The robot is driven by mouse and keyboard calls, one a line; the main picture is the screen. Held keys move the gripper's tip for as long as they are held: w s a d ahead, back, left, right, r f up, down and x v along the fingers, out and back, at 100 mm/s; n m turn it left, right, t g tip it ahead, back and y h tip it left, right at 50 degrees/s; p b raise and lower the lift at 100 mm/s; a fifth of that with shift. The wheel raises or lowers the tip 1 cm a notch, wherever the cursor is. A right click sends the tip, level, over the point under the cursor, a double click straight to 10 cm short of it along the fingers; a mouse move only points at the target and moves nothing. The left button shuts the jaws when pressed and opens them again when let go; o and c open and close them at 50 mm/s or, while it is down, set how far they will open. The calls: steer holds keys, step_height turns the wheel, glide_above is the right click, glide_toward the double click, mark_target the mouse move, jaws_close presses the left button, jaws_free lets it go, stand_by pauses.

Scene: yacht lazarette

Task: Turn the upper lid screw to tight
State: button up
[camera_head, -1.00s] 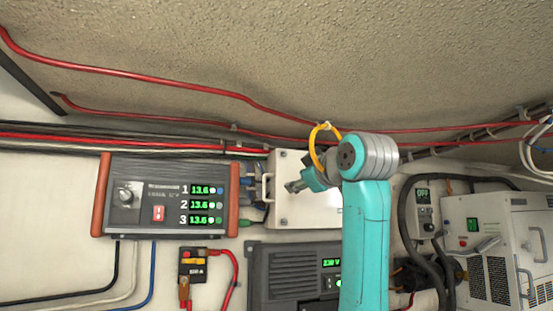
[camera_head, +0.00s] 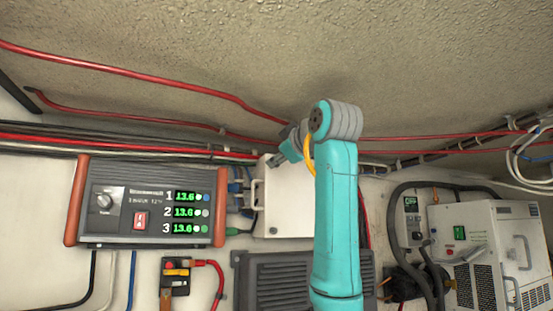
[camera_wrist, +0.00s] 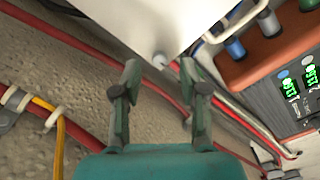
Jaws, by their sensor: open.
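A white box (camera_head: 290,200) with a lid is on the wall, partly hidden behind my arm. My gripper (camera_head: 283,157) is at the box's upper left corner. In the wrist view the box (camera_wrist: 150,20) fills the top, one corner pointing down between the fingers. A small round grey screw (camera_wrist: 159,60) sits at that corner. My gripper (camera_wrist: 159,74) is open and empty, its fingertips on either side of the screw, with no contact visible. The screw's turn position is too small to read. In the head view my gripper hides the screw.
A charger panel (camera_head: 145,205) with green readouts is left of the box. Red cables (camera_head: 130,143) run above the box, close to my gripper. A yellow cable loop (camera_head: 308,155) passes by my wrist. A black unit (camera_head: 275,280) sits below, a white machine (camera_head: 490,245) at right.

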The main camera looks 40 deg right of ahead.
steer(key=shift+x, duration=1.1)
jaws_close()
steer(key=shift+m, duration=0.3)
steer(key=m, duration=1.7)
steer(key=shift+m, duration=0.3)
